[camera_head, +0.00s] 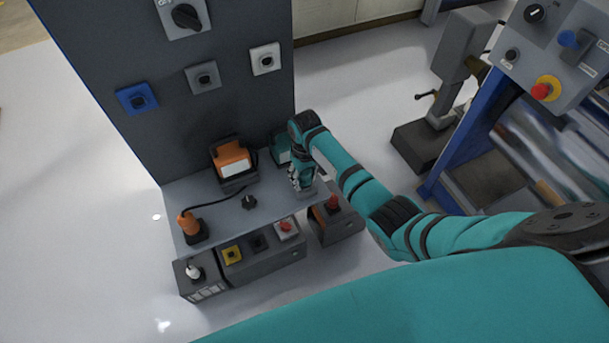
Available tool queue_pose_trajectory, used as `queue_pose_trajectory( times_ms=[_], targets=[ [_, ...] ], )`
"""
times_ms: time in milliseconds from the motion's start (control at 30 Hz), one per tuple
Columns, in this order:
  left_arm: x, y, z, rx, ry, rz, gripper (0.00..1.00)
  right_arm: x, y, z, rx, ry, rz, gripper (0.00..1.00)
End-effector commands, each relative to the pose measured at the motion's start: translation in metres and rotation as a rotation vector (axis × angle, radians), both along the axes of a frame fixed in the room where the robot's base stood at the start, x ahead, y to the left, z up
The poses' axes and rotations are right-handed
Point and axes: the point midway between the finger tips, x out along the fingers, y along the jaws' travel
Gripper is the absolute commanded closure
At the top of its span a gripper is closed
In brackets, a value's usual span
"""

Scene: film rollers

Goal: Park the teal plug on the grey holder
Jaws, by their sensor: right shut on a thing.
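My right gripper (301,184) reaches down over the right part of the grey shelf, beside a teal unit (280,148) at the panel's foot. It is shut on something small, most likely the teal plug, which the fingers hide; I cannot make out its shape. A small grey block (309,193), perhaps the grey holder, shows just under the fingertips on the shelf; I cannot tell whether the held thing touches it. My left gripper is not in view.
An orange unit (232,160) has a black cable to an orange plug (187,223) standing at the shelf's left. A black knob (249,202) sits mid-shelf. Blue (138,98), grey (203,77) and white (264,58) sockets are on the panel. A red-knobbed box (335,222) stands in front.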

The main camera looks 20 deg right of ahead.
Motion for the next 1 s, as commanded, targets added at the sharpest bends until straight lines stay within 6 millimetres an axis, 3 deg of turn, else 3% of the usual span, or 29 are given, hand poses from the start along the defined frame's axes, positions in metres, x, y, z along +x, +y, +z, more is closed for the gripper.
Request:
queue_pose_trajectory(
  times_ms=[567,600,800,1000],
  targets=[
    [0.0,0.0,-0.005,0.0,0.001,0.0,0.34,0.0,0.0,-0.011,0.0,0.0,0.0,1.0],
    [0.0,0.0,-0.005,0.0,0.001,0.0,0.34,0.0,0.0,-0.011,0.0,0.0,0.0,0.6],
    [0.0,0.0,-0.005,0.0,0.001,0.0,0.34,0.0,0.0,-0.01,0.0,0.0,0.0,0.34],
    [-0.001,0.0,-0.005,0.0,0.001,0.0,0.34,0.0,0.0,-0.011,0.0,0.001,0.0,0.34]
  ],
)
